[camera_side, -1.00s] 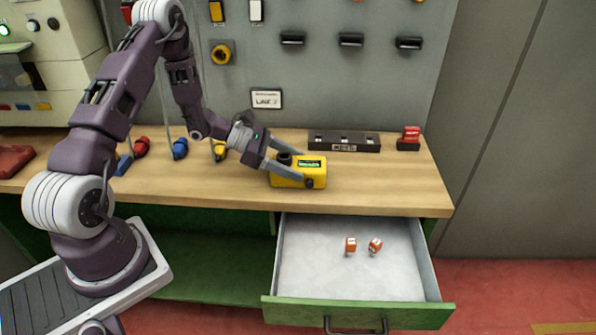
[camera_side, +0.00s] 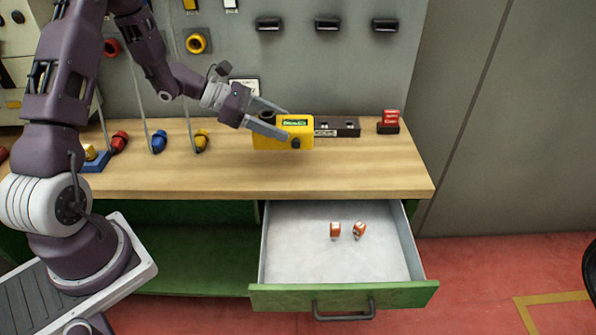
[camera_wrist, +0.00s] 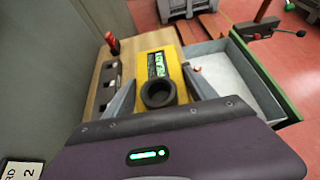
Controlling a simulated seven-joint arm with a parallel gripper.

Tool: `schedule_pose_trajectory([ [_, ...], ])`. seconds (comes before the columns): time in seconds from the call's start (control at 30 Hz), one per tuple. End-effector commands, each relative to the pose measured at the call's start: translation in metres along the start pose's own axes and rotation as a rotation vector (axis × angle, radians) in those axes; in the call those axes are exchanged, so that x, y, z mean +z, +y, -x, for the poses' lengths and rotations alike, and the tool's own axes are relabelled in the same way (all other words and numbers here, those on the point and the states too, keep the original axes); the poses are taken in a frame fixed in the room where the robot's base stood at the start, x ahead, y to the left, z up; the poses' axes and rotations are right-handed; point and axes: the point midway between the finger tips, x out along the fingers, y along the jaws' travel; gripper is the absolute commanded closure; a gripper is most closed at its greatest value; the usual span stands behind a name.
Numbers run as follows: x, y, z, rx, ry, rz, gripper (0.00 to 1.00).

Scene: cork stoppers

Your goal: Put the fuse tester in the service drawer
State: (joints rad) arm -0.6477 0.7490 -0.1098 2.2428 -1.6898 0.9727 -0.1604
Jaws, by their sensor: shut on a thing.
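The fuse tester is a yellow box (camera_side: 283,138) with a green display and black knobs. My gripper (camera_side: 278,120) is shut on it and holds it above the workbench, in front of the black strip. In the wrist view the tester (camera_wrist: 160,68) sits between the two grey fingers, with a round black knob facing the camera. The service drawer (camera_side: 300,275) is pulled open below the bench top, with a green front and a pale floor. It also shows in the wrist view (camera_wrist: 222,72), to the right of the tester. Two small orange-and-white items (camera_side: 347,230) lie in it.
The wooden bench top (camera_side: 330,180) is clear in front. A black strip (camera_side: 340,128) and a red block on a black base (camera_side: 389,120) stand at its back. Red, blue and yellow plugs (camera_side: 158,141) are at the left. Most of the drawer floor is free.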

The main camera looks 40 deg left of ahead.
Motion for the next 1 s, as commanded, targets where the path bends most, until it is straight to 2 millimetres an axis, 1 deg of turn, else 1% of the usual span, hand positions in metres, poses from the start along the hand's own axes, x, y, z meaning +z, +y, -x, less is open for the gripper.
schedule_pose_trajectory([
  [0.1, -0.007, -0.03, -0.035, -0.026, -0.002, 0.001, 0.95],
  [0.2, -0.017, -0.059, -0.061, -0.031, -0.001, -0.002, 0.95],
  [0.33, -0.026, -0.091, -0.082, -0.036, -0.001, -0.006, 0.95],
  [0.47, -0.035, -0.122, -0.095, -0.046, -0.001, -0.011, 0.95],
  [0.5, -0.042, -0.127, -0.096, -0.041, 0.0, -0.007, 0.95],
  [0.6, -0.061, -0.133, -0.097, -0.015, 0.0, 0.006, 0.95],
  [0.7, -0.076, -0.14, -0.096, -0.003, 0.0, 0.011, 0.95],
  [0.87, -0.092, -0.148, -0.096, 0.006, 0.003, 0.009, 0.95],
  [1.0, -0.108, -0.15, -0.104, 0.01, 0.016, 0.004, 0.95],
])
